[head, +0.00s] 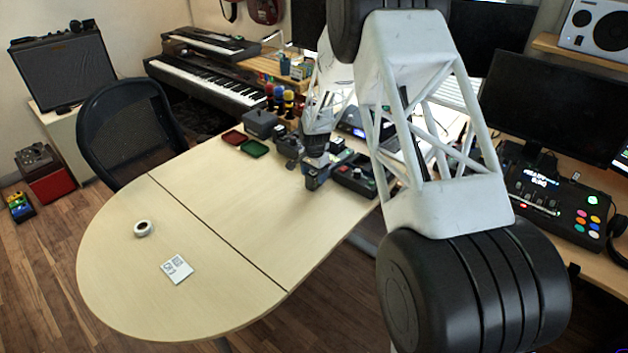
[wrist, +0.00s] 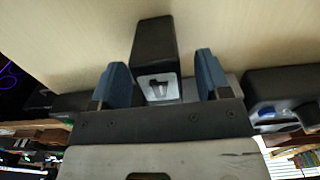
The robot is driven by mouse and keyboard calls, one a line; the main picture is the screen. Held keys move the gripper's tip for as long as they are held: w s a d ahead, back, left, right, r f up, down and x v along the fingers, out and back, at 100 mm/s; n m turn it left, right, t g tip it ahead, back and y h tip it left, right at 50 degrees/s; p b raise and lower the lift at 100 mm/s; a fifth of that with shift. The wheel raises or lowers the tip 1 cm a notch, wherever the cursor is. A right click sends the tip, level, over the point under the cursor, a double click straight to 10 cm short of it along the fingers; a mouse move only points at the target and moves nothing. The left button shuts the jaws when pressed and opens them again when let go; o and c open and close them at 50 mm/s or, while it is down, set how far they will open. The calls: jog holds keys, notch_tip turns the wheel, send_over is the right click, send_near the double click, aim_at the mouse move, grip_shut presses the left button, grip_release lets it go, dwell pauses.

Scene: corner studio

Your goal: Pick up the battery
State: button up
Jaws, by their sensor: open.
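In the wrist view, a black block with a grey end face and a dark connector mark, which looks like the battery (wrist: 154,42), stands between and beyond my fingers. My gripper (wrist: 160,62) is open, with a blue finger on each side of the block and a visible gap to each. In the head view, my gripper (head: 314,179) is low over the table's right part, beside the cluster of gear. I cannot clearly pick out the battery there; my gripper and arm may hide it.
The wooden table (head: 215,205) is mostly clear at left, with a tape roll (head: 143,228) and a white printed card (head: 176,268). Red (head: 234,137) and green (head: 254,149) trays, a grey box (head: 260,123) and a black device with knobs (head: 354,178) crowd near my gripper.

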dwell(0.3)
jog(key=c, duration=1.2)
jog(key=shift+r, duration=0.15)
jog(key=shift+r, duration=0.75)
notch_tip(320, 180, up, 2)
jog(key=shift+r, duration=0.1)
jog(key=s, duration=0.5)
jog(key=s+d, duration=0.1)
jog(key=s, duration=0.4)
jog(key=s+r, duration=0.1)
jog(key=s, duration=0.5)
jog(key=shift+d, duration=0.4)
